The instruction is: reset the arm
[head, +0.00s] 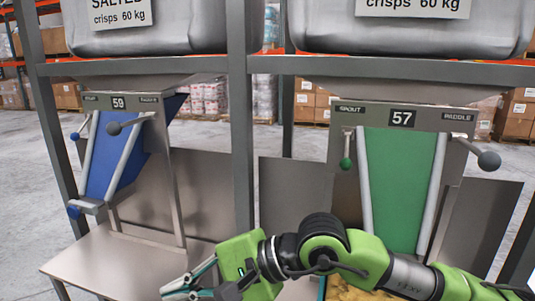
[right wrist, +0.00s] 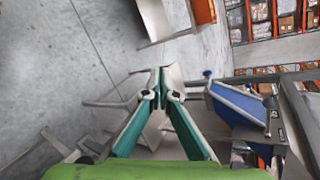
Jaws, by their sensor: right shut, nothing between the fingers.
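My right arm (head: 345,250) is green and black and reaches in from the lower right, across the front of weigher 57. My right gripper (head: 172,290) points left, low in front of the steel table below weigher 59. Its teal-sided fingers also show in the right wrist view (right wrist: 160,82), where the tips meet with nothing between them. My left gripper is not in view.
Weigher 59 (head: 119,102) has a blue chute (head: 115,160); weigher 57 (head: 402,118) has a green chute (head: 395,190). Yellow crisps (head: 352,291) show below the green chute, partly behind my arm. A grey post (head: 240,130) stands between the weighers. A steel table (head: 110,258) is at left.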

